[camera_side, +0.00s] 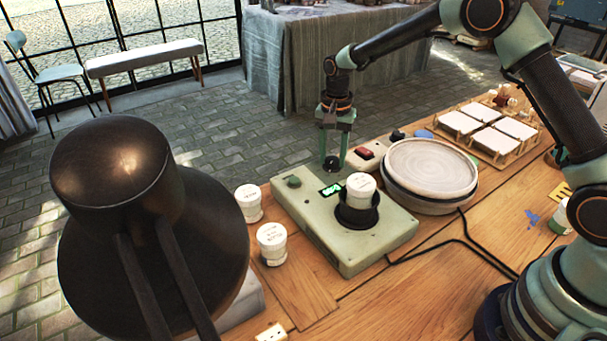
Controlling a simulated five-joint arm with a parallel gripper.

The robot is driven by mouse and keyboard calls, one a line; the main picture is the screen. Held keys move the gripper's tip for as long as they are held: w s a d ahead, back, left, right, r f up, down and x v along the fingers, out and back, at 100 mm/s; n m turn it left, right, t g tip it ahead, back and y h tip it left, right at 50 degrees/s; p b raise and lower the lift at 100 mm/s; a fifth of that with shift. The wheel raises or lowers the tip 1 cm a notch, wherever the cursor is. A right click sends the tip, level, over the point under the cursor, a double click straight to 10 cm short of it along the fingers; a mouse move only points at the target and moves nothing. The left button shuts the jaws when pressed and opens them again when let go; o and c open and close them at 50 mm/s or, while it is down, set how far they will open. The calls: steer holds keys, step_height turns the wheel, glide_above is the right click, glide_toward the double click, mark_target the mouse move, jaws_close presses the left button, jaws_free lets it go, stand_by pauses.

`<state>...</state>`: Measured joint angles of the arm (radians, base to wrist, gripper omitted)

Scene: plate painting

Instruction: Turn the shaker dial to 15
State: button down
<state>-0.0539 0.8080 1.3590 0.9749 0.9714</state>
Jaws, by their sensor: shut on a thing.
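A green round knob (293,181) is at the left corner. My gripper (333,160) points down at the shaker's far corner, its fingers shut around a small dark dial (331,163). The fingers partly hide the dial, and its setting cannot be read.
Two white jars (271,243) stand left of the shaker. A round turntable (430,168) and a small box with a red switch (365,153) are to the right. A rack of white tiles (497,128) stands behind. A large dark lamp-like object (140,225) blocks the left foreground.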

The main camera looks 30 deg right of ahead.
mark_target(333, 160)
steer(key=shift+r+m, duration=0.1)
steer(key=shift+m, duration=0.2)
stand_by(0.4)
steer(key=shift+c, duration=2.1)
jaws_free()
step_height(333, 160, up, 12)
steer(key=shift+r, duration=0.1)
